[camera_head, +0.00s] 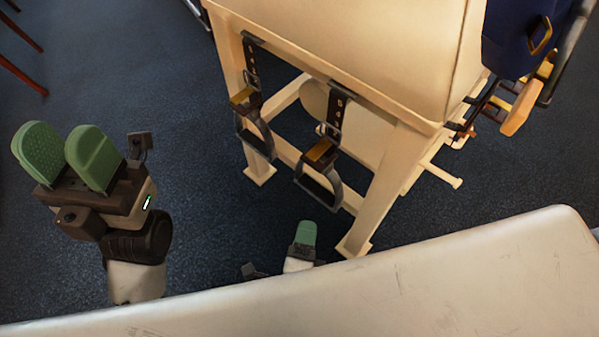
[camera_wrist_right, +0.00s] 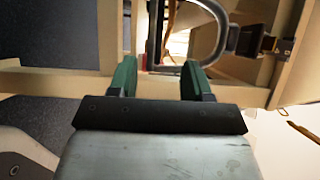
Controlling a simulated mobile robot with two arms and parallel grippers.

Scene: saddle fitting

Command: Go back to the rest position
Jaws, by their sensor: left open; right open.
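My left gripper (camera_head: 66,150) is open and empty at the left of the head view, its two green pads apart over the dark floor. My right gripper (camera_head: 305,236) shows only in part in the head view, behind the pale edge at the bottom. In the right wrist view my right gripper (camera_wrist_right: 158,78) is open, with nothing clearly held between its green fingers. A metal stirrup (camera_wrist_right: 220,22) shows beyond the fingertips. I cannot tell whether it touches them.
A pale wooden stand (camera_head: 397,165) fills the upper middle. Two stirrups hang from dark straps on it, the left one (camera_head: 252,133) and the right one (camera_head: 319,180). A blue case (camera_head: 515,45) is at upper right. A pale surface (camera_head: 400,285) spans the bottom.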

